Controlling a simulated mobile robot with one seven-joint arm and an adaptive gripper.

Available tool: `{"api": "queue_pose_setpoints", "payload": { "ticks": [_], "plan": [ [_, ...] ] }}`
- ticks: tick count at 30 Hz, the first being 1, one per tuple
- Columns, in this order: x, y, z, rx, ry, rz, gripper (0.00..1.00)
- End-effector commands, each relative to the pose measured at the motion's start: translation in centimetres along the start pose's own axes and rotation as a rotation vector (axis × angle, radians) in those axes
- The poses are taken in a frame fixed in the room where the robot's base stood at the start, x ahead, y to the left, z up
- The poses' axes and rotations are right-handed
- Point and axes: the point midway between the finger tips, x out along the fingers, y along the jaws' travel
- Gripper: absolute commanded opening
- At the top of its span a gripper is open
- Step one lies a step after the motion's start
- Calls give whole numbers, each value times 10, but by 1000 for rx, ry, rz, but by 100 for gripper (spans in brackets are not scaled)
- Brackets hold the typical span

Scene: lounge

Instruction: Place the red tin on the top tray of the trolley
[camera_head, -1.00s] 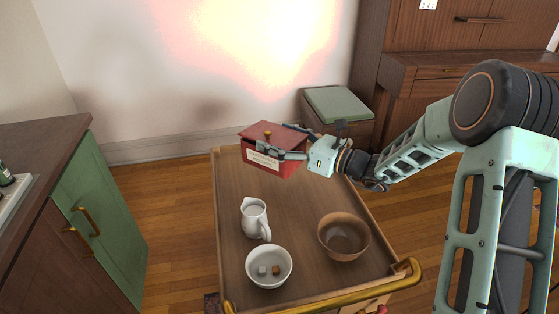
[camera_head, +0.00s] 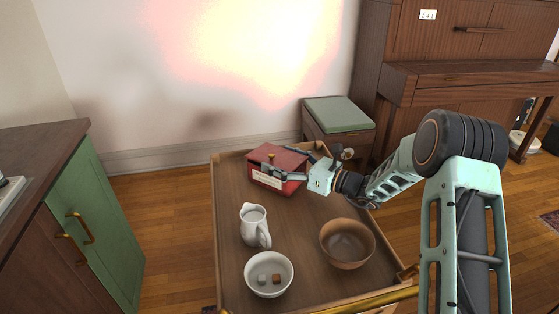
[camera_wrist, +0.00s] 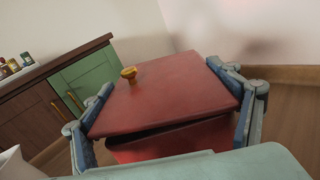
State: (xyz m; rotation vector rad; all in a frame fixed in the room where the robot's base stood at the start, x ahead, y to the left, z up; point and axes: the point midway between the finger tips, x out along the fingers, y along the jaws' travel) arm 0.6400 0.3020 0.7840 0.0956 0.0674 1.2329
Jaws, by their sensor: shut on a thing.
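The red tin (camera_head: 277,168) has a lid with a gold knob and a pale label on its front. It is at the far end of the trolley's top tray (camera_head: 238,186), seen in the head view. My gripper (camera_head: 290,165) is shut on the tin, with a finger on each side of it. In the wrist view the red tin (camera_wrist: 165,98) fills the space between the fingers of my gripper (camera_wrist: 165,100), and its lid stands slightly ajar on the near side. I cannot tell whether the tin's base touches the tray.
On the tray stand a white jug (camera_head: 254,227), a white bowl (camera_head: 268,274) with cubes in it, and a brown bowl (camera_head: 347,243). A green-topped stool (camera_head: 338,115) is behind the trolley. A green cabinet (camera_head: 98,225) is at left.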

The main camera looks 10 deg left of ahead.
Motion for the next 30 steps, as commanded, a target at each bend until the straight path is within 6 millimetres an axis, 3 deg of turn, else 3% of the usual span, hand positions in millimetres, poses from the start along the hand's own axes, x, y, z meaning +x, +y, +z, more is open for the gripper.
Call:
{"api": "queue_pose_setpoints", "payload": {
  "ticks": [3,4,8,20,30],
  "plan": [
    [0,0,-4,0,-1,0,26],
    [0,0,-4,0,0,0,84],
    [0,0,-3,0,0,0,98],
    [-2,0,2,0,0,-1,99],
    [-69,-1,2,2,0,-5,99]
  ]
}}
